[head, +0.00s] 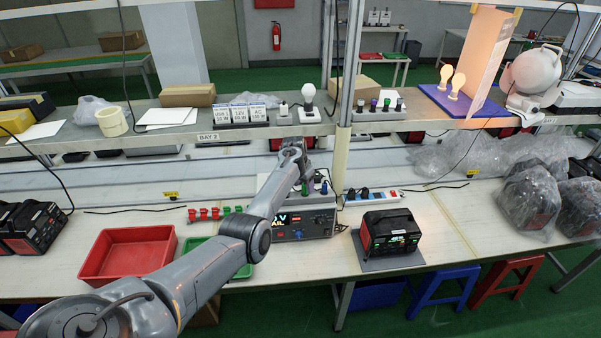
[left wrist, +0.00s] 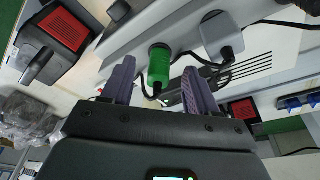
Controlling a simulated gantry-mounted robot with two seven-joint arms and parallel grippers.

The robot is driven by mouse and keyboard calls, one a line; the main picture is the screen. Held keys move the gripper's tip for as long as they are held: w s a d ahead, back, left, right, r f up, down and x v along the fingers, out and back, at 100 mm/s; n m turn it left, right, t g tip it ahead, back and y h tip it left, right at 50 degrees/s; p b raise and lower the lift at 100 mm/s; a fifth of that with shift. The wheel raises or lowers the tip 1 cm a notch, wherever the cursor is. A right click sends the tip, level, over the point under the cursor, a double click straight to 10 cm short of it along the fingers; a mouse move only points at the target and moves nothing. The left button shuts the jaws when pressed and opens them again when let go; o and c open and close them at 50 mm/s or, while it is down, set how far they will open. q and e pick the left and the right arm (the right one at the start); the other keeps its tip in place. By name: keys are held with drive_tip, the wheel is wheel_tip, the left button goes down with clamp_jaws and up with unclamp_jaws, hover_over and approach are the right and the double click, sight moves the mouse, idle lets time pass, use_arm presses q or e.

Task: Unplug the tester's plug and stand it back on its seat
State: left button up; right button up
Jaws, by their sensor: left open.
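The tester (head: 303,224) is a grey box with a lit display and knobs, on the bench in the head view, partly behind my left arm. A green plug (left wrist: 159,67) with a black cord shows in the left wrist view, by a pale grey surface. My left gripper (left wrist: 158,76) is open, with one purple finger on each side of the green plug and a gap to it. A grey plug (left wrist: 221,36) with a dark cord is to the right of it. In the head view my arm hides most of this area. I cannot tell which socket or seat holds the green plug. My right gripper is not in view.
A red tray (head: 130,253) and a green tray (head: 240,272) are left of the tester. A power station (head: 390,232) stands on a grey mat to its right, near a white power strip (head: 372,196). The shelf above carries bulbs, signs and boxes.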

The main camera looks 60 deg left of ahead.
use_arm(q)
drive_tip(key=a+v, duration=0.1)
drive_tip(key=v, duration=0.8)
drive_tip(key=s+d+f+m+y, duration=0.1)
drive_tip(key=s+d+f, duration=0.2)
drive_tip(key=d+f, duration=0.35)
drive_tip(key=s+d+f+m+y, duration=0.1)
drive_tip(key=s+d+f+m, duration=0.2)
drive_tip(key=d, duration=0.7)
drive_tip(key=s+d+f, duration=0.4)
drive_tip(key=d+f, duration=0.1)
drive_tip(key=d, duration=0.4)
drive_tip(key=s+d+r+m+t+h, duration=0.1)
drive_tip(key=s+d+r+m+h, duration=0.15)
drive_tip(key=s+d, duration=1.8)
wheel_tip(320, 180, up, 17)
drive_tip(key=w+p, duration=0.2)
drive_tip(key=p, duration=1.5)
drive_tip(key=shift+d+n+h+p, duration=0.3)
drive_tip(key=shift+d+n+h, duration=0.05)
drive_tip(key=shift+d, duration=0.05)
drive_tip(key=shift+f, duration=0.1)
